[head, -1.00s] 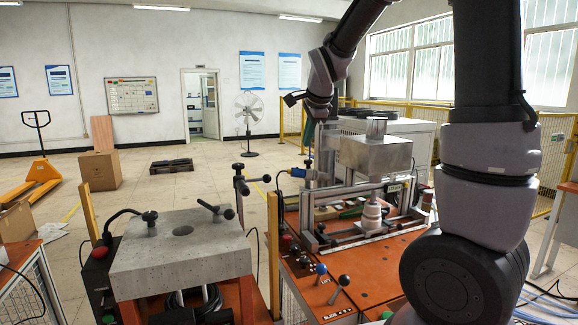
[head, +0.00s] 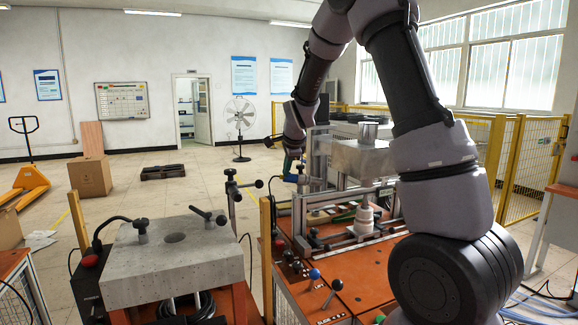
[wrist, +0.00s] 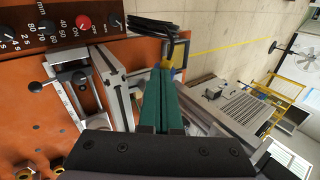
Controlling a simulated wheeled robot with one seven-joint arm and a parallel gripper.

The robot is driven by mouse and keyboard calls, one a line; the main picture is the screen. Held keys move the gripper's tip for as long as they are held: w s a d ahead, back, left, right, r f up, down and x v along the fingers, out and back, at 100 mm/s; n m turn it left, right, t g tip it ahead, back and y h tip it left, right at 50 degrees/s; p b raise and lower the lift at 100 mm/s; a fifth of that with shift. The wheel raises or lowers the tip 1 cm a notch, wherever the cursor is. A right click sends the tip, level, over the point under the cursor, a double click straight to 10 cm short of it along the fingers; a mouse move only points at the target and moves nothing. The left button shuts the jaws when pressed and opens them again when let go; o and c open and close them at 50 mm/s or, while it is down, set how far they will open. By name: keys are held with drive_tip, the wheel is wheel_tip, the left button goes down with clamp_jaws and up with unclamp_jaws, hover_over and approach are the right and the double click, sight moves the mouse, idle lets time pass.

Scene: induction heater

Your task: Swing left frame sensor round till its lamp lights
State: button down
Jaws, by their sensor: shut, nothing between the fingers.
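The left frame sensor (head: 291,178) is a small blue body with a yellowish end at the left side of the metal frame (head: 318,160). In the wrist view a blue and yellow part of it (wrist: 167,62) shows just beyond my fingertips, with black cable above. My gripper (head: 289,164) is shut and empty, its green fingers (wrist: 162,105) together, pointing down at the sensor. The fingertips are very close to it; I cannot tell whether they touch. The fingers hide part of the sensor, and I cannot make out a lit lamp.
The orange bench (head: 350,285) carries lever knobs and a white stepped cone (head: 364,215) under a grey block (head: 360,157). A grey slab table (head: 170,262) with clamps stands to the left. A yellow post (head: 267,240) stands between them. Open floor lies behind.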

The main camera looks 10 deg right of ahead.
drive_tip(key=shift+w, duration=0.25)
drive_tip(key=shift+w+a+f, duration=0.1)
drive_tip(key=shift+w+a, duration=0.1)
drive_tip(key=shift+w, duration=0.3)
drive_tip(key=shift+w+a, duration=0.2)
drive_tip(key=shift+w, duration=0.25)
drive_tip(key=shift+s, duration=0.1)
